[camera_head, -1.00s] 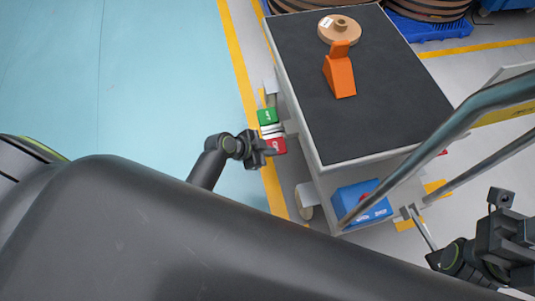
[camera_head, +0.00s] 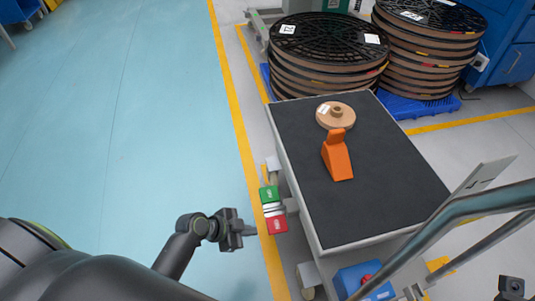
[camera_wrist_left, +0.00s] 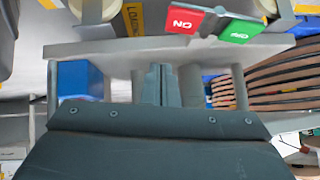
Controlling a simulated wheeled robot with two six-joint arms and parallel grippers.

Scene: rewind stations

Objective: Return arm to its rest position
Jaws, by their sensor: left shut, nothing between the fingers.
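My left gripper (camera_head: 252,229) is shut and empty. In the head view it is at the left side of the cart, just left of the red ON pedal (camera_head: 277,224), with a small gap in the picture. The green OFF pedal (camera_head: 268,193) sits just beyond the red one. In the left wrist view the shut fingers (camera_wrist_left: 162,85) point toward the cart's side. The red pedal also shows there (camera_wrist_left: 183,20), at the top beside the green one (camera_wrist_left: 240,30). Only a small dark part of my right arm (camera_head: 511,289) shows at the lower right corner; its jaws are hidden.
The cart's dark top (camera_head: 385,195) holds an orange wedge-shaped piece (camera_head: 338,160) and a tan reel (camera_head: 335,117). Large stacked reels (camera_head: 325,55) stand behind it. A blue box (camera_head: 362,280) is low on the cart. A metal handrail (camera_head: 430,232) crosses the right.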

